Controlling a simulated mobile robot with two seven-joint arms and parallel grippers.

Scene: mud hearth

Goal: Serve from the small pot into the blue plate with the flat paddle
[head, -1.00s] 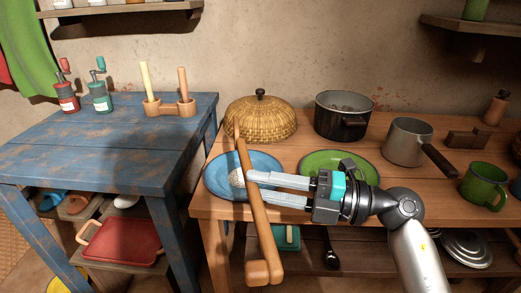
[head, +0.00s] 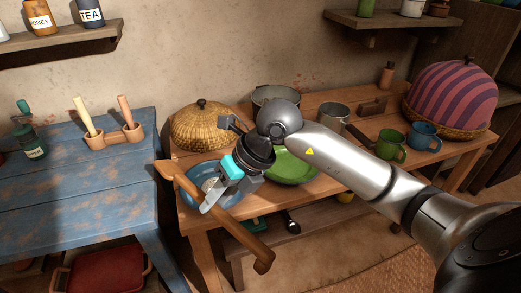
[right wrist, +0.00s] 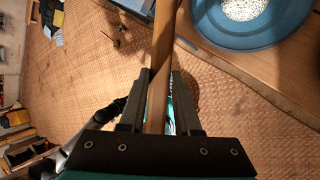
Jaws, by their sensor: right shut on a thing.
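My right gripper (head: 211,201) is shut on the wooden paddle (head: 238,231) and holds it slantwise in front of the blue plate (head: 201,171). The right wrist view shows the paddle's shaft (right wrist: 161,60) between the two fingers. The blue plate also shows there at the upper right (right wrist: 216,32), with a mound of white grains on it. The paddle appears above the plate's front edge; I cannot tell if they touch. A grey saucepan (head: 333,112), seemingly the small pot, stands behind my right arm, partly hidden. A darker pot (head: 268,94) stands left of it. My left gripper is out of view.
A green plate (head: 296,172) lies right of the blue plate, partly under my arm. A woven dome cover (head: 200,127) stands behind. A green mug (head: 391,146), a blue mug (head: 424,137) and a striped dome (head: 455,95) stand right. A blue table (head: 70,180) is left.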

